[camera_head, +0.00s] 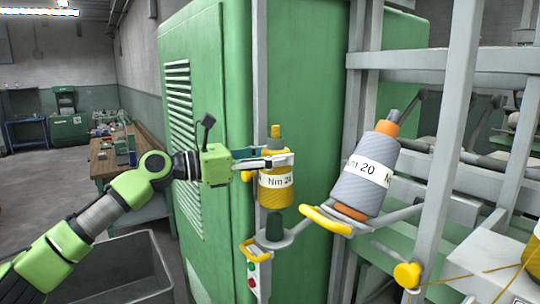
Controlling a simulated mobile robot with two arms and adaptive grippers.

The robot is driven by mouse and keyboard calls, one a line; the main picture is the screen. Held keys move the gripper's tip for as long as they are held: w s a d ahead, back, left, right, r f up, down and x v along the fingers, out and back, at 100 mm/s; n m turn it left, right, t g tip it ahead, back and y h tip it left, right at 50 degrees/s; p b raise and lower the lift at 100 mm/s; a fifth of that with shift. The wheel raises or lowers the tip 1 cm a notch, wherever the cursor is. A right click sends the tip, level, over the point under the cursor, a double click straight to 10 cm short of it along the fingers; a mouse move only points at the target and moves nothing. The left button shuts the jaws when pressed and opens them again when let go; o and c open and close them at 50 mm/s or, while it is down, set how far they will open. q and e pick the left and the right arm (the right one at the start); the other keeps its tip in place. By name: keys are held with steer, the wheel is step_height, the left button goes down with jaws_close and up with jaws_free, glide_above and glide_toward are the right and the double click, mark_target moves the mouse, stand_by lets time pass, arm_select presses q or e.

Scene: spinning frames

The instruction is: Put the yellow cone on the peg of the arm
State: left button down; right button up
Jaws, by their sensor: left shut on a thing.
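The yellow cone (275,197) is upright, with a white "Nm" label around it and a narrow tip at the top. My left gripper (277,160) is shut on the cone's upper part, its fingers reaching in from the left. A dark peg (275,229) stands on a grey arm (299,230) directly below the cone in the picture. The cone's base shows just above the peg's top; I cannot tell whether they are exactly in line in depth. My right gripper is not in view.
A grey cone (360,187) labelled "Nm 20" sits tilted on a neighbouring arm to the right, close to the yellow cone. A yellow handle (326,220) lies below it. A green cabinet (200,120) stands behind my left gripper. A grey bin (110,270) is at lower left.

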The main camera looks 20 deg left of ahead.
mark_target(273, 189)
arm_select(q)
step_height(273, 189, down, 2)
steer(key=shift+b, duration=0.8)
steer(key=shift+f+b, duration=0.85)
steer(key=shift+b, duration=0.3)
steer(key=shift+f, duration=0.8)
steer(key=shift+f+b, duration=0.7)
steer(key=shift+f, duration=0.6)
steer(key=c, duration=1)
jaws_free()
steer(key=shift+s+f, duration=0.1)
steer(key=shift+f, duration=0.1)
steer(key=v, duration=1.2)
steer(key=shift+r, duration=0.1)
